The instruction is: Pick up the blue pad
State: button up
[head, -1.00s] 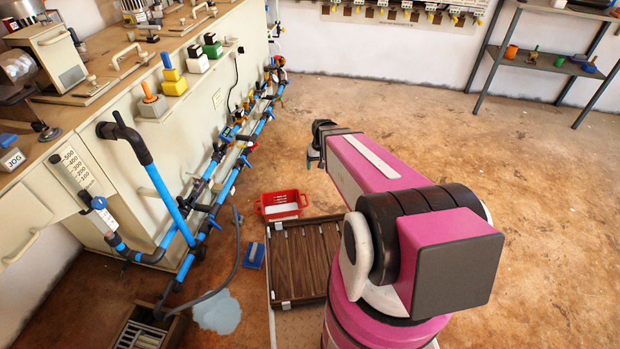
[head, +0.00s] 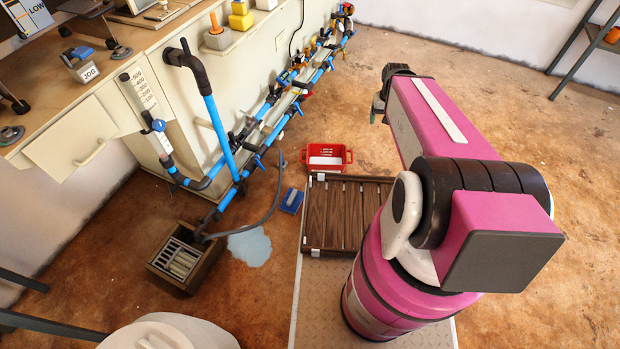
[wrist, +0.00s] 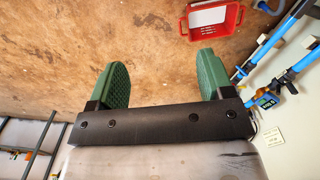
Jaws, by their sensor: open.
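The blue pad (head: 291,201) lies on the brown floor in the head view, left of the dark slatted rack and close to a pale blue puddle. It has a light grey piece on top. My gripper (head: 378,105) is up at the far end of my pink arm in the head view, well away from the pad. In the wrist view my gripper (wrist: 163,75) has its two green fingers wide apart with nothing between them. The pad is not visible in the wrist view.
A red basket (head: 327,171) stands behind the slatted rack (head: 345,212). A grey hose curves past the pad to a drain box (head: 180,258). Blue pipes (head: 218,135) run along the bench at left. The pale blue puddle (head: 249,246) lies in front of the pad. Open floor is at right.

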aim_at(293, 200)
jog(key=u, duration=1.1)
jog(key=k+l+u, duration=0.65)
jog(key=k, duration=0.75)
